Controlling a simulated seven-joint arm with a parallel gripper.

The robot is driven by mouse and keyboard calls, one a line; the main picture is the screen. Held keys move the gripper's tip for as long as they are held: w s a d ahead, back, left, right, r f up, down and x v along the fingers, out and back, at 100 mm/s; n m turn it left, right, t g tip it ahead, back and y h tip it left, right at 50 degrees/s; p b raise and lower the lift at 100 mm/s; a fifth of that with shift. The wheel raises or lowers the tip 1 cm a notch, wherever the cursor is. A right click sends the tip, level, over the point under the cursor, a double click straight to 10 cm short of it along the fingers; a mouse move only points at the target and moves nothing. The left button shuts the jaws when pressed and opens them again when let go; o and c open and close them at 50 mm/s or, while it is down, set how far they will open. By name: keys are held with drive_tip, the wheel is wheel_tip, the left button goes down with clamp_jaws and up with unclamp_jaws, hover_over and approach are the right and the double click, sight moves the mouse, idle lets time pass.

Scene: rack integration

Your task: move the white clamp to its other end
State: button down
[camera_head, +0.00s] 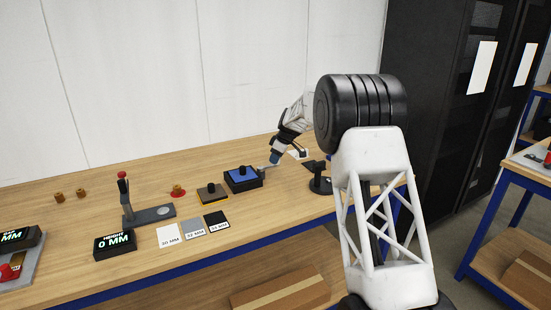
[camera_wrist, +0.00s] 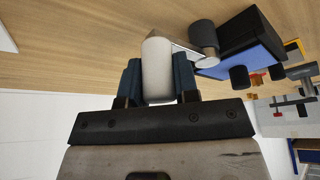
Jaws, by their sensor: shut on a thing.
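The white clamp (camera_wrist: 157,62) shows in the wrist view as a rounded white handle between my two blue fingertips. My gripper (camera_wrist: 158,82) is shut on it, with a finger touching each side. A flat metal bar (camera_wrist: 190,48) runs from behind the handle toward a dark grey knob (camera_wrist: 203,36) beside a black box with a blue top (camera_wrist: 250,62). In the head view my gripper (camera_head: 275,158) is low at the right side of that blue-topped box (camera_head: 242,179). The clamp's handle is mostly hidden there by my fingers.
A dark stand (camera_head: 319,184) is close on the right of my gripper. An orange-edged block (camera_head: 212,194), sample cards (camera_head: 193,229), a red-knobbed lever stand (camera_head: 124,190) and a height display (camera_head: 115,244) are to the left. The wooden bench (camera_head: 75,255) has bare room at front left.

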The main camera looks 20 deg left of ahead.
drive_tip(key=shift+s+d, duration=0.1)
drive_tip(key=shift+s+d+m+t, duration=0.4)
drive_tip(key=shift+s+m, duration=0.1)
drive_tip(key=shift+m, duration=0.45)
drive_tip(key=shift+s+d+m+t, duration=0.3)
drive_tip(key=shift+s+m+t, duration=0.15)
drive_tip(key=shift+m, duration=0.5)
drive_tip(key=s+m, duration=0.1)
drive_tip(key=m, duration=0.1)
drive_tip(key=s+m+t+h, duration=0.1)
drive_tip(key=m, duration=0.1)
drive_tip(key=shift+s+d, duration=0.2)
drive_tip(key=shift+d, duration=0.2)
drive_tip(key=s+m+t+h, duration=0.1)
drive_tip(key=s+m, duration=0.1)
drive_tip(key=m, duration=0.2)
drive_tip(key=shift+s, duration=0.2)
drive_tip(key=shift+s+a+m+t+h, duration=0.25)
drive_tip(key=shift+s+m+h, duration=0.25)
drive_tip(key=shift+m, duration=0.5)
drive_tip(key=shift+s+a+m+t+h, duration=0.25)
drive_tip(key=shift+s+m, duration=0.4)
drive_tip(key=shift+m, duration=0.35)
drive_tip(key=c, duration=0.9)
unclamp_jaws()
drive_tip(key=shift+o, duration=0.2)
drive_tip(key=v, duration=0.7)
drive_tip(key=shift+s+r, duration=0.15)
drive_tip(key=shift+r, duration=0.25)
